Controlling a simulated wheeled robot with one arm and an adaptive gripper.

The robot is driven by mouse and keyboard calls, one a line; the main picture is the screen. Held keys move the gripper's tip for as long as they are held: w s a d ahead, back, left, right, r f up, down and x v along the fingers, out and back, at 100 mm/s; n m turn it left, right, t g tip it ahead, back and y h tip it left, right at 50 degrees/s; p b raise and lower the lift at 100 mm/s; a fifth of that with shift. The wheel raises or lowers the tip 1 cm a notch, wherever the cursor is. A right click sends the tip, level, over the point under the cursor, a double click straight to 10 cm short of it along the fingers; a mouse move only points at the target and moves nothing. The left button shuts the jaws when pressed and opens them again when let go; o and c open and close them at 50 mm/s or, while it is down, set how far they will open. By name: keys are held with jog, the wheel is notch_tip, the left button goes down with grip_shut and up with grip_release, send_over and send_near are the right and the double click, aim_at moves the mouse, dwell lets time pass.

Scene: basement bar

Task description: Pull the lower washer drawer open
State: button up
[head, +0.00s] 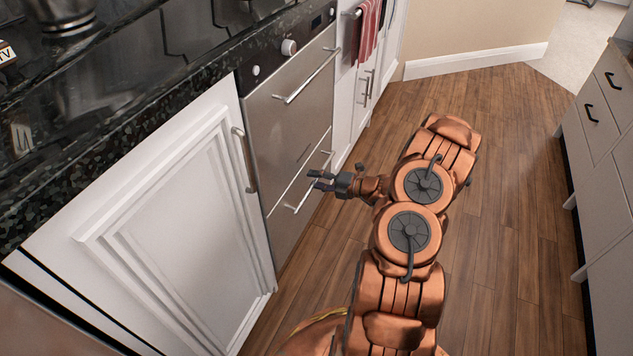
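The washer is a stainless-steel front under the dark counter. Its lower drawer (283,231) looks closed, flush with the panel above. The drawer's bar handle (300,200) slants across its upper part, its middle hidden behind my gripper. My gripper (314,180) reaches left from my copper arm, with its fingers apart, right at this handle. I cannot tell whether the fingers are around the bar or just in front of it. Nothing shows held between them. The upper washer door (290,120) is closed, with its own long bar handle (308,76).
A white panelled cabinet door (185,220) stands closed left of the washer. A red towel (367,30) hangs beyond it.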

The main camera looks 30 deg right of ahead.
jog(key=shift+w, duration=0.1)
jog(key=shift+c, duration=0.4)
grip_shut()
